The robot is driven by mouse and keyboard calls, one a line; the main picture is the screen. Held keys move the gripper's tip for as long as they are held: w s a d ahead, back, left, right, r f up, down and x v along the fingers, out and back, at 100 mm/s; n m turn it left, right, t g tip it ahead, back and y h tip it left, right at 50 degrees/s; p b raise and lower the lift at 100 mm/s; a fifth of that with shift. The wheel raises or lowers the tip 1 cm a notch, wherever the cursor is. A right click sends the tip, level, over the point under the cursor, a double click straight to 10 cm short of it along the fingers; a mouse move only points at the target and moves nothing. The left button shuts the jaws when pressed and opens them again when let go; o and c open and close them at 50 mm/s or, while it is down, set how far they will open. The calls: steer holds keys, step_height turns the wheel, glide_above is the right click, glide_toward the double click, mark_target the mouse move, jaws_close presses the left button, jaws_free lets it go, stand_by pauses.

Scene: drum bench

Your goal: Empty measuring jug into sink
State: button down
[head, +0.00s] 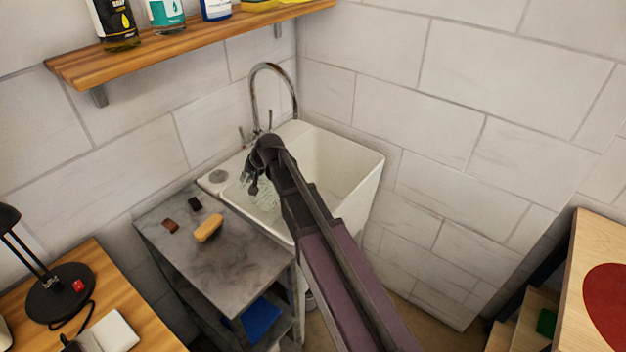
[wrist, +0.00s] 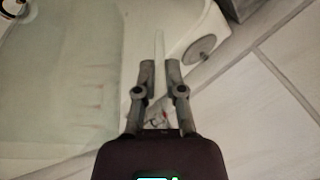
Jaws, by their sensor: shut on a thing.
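The white sink (head: 345,165) stands in the corner under a curved metal tap (head: 272,70). My gripper (head: 253,184) is over the left part of the basin, shut on the clear measuring jug (head: 266,196). The jug is mostly hidden behind my arm in the head view. In the wrist view the jug's see-through wall (wrist: 70,90), with faint reddish marks, fills the left side. A thin pale edge of it runs between my gripper's fingertips (wrist: 160,68). I cannot tell its tilt or whether liquid is inside.
A grey metal cart (head: 225,260) with a yellow sponge (head: 209,228) and two small dark blocks stands left of the sink. A wooden shelf (head: 200,45) with bottles hangs above. A desk with a black lamp (head: 55,290) is at lower left.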

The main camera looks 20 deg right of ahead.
mark_target(241, 188)
steer(key=shift+a+f+n+h+b, duration=0.1)
steer(key=shift+a+f+h+b, duration=0.3)
steer(key=shift+f, duration=0.25)
steer(key=shift+a+f+n+h+b, duration=0.1)
steer(key=shift+a+f+h+b, duration=0.35)
steer(key=shift+f, duration=0.25)
steer(key=shift+a+f+n+h+b, duration=0.1)
steer(key=shift+a+f+h+b, duration=0.3)
steer(key=shift+f, duration=0.25)
steer(key=shift+a+f+n+h, duration=0.2)
steer(key=shift+a+h, duration=0.3)
steer(key=shift+h, duration=0.35)
steer(key=shift+a+f+n+h, duration=0.1)
steer(key=shift+a+f+h, duration=0.15)
steer(key=shift+a+h, duration=0.4)
steer(key=shift+d+h, duration=0.1)
steer(key=shift+h, duration=0.15)
steer(key=shift+r, duration=0.1)
